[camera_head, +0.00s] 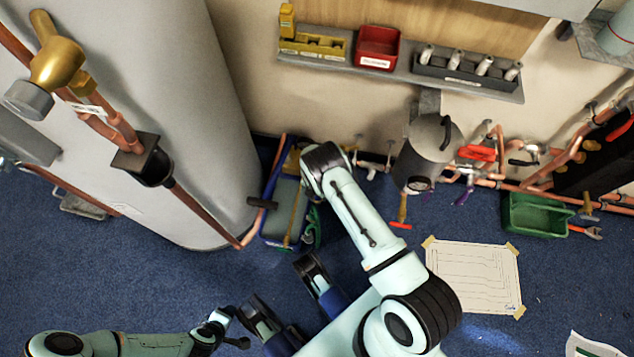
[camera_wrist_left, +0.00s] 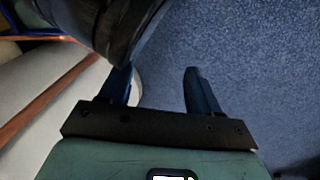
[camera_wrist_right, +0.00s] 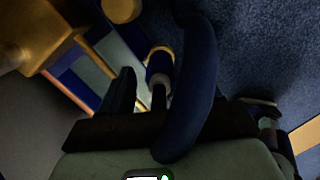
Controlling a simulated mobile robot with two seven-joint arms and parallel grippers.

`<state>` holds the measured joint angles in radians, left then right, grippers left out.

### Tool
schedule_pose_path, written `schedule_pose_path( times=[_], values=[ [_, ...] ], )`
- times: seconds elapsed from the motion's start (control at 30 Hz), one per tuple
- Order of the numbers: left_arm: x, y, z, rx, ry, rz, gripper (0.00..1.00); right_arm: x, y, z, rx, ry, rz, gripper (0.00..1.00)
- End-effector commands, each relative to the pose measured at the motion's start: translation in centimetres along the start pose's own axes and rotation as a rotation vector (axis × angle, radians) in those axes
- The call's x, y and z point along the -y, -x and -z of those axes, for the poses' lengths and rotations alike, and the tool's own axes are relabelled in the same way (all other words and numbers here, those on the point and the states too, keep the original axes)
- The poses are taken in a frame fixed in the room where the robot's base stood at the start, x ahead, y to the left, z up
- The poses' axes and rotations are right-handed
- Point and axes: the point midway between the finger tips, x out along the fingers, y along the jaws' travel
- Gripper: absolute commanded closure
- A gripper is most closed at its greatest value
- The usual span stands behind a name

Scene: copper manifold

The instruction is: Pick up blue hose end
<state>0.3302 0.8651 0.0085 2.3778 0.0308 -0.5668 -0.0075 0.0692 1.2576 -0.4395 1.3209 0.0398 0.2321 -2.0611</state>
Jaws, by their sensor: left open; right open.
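In the right wrist view, a short blue piece with a yellowish rim and a pale metal fitting (camera_wrist_right: 160,66) shows between the fingers of my right gripper (camera_wrist_right: 150,92). It may be the blue hose end. A thick, dark blue curved shape (camera_wrist_right: 195,75) crosses the right finger's side; I cannot tell whether it is hose. My right gripper is open above the floor beside a blue box; my right arm hides it in the head view. My left gripper (camera_wrist_left: 161,88) is open and empty over the blue carpet.
A blue tool box (camera_head: 286,208) stands by the large grey tank (camera_head: 190,110). A copper pipe (camera_head: 205,208) slants down there. A grey canister (camera_head: 424,155), copper pipework (camera_head: 560,158) and a green bin (camera_head: 537,216) line the wall. A paper sheet (camera_head: 474,278) lies on open carpet.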

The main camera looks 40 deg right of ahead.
Motion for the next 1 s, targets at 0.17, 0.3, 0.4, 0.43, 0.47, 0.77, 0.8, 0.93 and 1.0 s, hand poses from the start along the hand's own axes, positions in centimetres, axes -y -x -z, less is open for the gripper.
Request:
schedule_pose_path(
  times=[0.17,0.3,0.4,0.43,0.47,0.77,0.8,0.93,1.0],
  values=[
    [0.8,-0.7,-1.0,0.034,0.008,0.014,0.37,0.0,-1.4,0.0,0.000,0.000,0.000,0.37],
    [0.8,-0.7,-1.1,0.035,0.009,0.014,0.37,0.0,-1.4,0.0,0.000,0.000,0.000,0.37],
    [0.8,-0.7,-1.0,0.034,0.009,0.014,0.37,0.0,-1.4,0.0,0.000,0.000,0.000,0.47],
    [0.8,-0.7,-1.0,0.034,0.009,0.014,0.37,0.0,-1.4,0.0,0.000,0.000,0.000,0.56],
    [0.8,-0.7,-1.0,0.034,0.009,0.014,0.37,0.0,-1.4,0.0,0.000,0.000,0.000,0.66],
    [0.8,-0.7,-1.0,0.033,0.009,0.014,0.37,0.0,-1.3,0.0,0.000,-0.001,-0.001,1.00],
    [0.8,-0.7,-1.0,0.033,0.009,0.014,0.37,0.0,-1.3,0.0,0.000,-0.001,-0.001,1.00],
    [0.6,-0.5,-0.8,0.027,0.007,0.011,0.37,0.0,-0.9,-0.1,0.001,-0.001,-0.001,1.00],
    [0.4,-0.2,-0.5,0.017,0.005,0.007,0.37,0.0,-0.4,-0.1,0.001,-0.002,-0.002,1.00]
  ],
)
